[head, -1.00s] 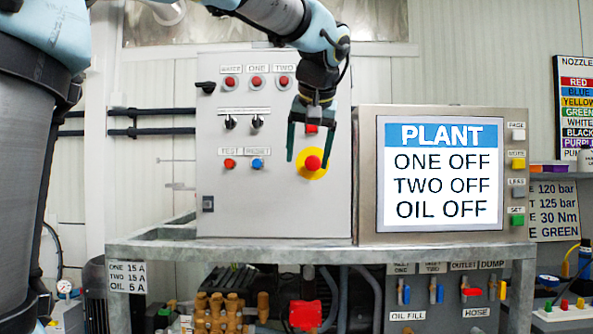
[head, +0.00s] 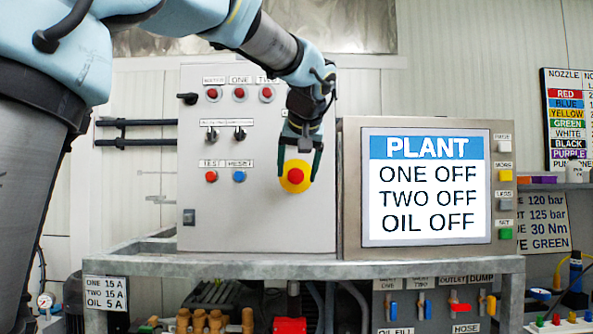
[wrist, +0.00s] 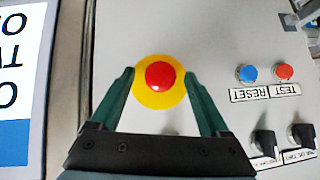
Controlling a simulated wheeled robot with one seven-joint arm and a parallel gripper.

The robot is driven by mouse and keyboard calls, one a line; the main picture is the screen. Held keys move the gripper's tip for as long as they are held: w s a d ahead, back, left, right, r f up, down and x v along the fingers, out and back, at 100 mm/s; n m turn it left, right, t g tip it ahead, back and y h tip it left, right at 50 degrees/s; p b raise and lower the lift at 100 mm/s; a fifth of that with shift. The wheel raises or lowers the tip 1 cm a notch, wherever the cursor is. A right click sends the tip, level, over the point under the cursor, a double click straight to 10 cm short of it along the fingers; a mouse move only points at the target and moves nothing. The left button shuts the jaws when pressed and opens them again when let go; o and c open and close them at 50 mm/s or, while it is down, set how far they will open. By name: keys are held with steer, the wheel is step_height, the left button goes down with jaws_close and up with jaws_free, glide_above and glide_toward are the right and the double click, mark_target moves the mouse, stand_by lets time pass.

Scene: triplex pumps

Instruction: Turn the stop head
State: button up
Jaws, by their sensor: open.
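The stop head is a red mushroom button (head: 296,175) on a yellow disc, low on the right side of the grey control cabinet (head: 255,215). It also shows in the wrist view as a red head (wrist: 159,75) on its yellow disc. My gripper (head: 299,178) is open, its two green fingers on either side of the stop head. In the wrist view the fingertips (wrist: 159,72) stand left and right of the yellow disc, with a gap to the red head on both sides. I cannot tell how far the tips are from the panel.
A blue button (wrist: 248,72) labelled RESET and a red one (wrist: 284,71) labelled TEST sit beside the stop head. Black switches (wrist: 265,143) are near too. The plant screen (head: 425,187), showing ONE, TWO and OIL OFF, stands close right of the cabinet.

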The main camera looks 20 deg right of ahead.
steer(key=shift+w+f, duration=0.3)
jaws_close()
stand_by(0.6)
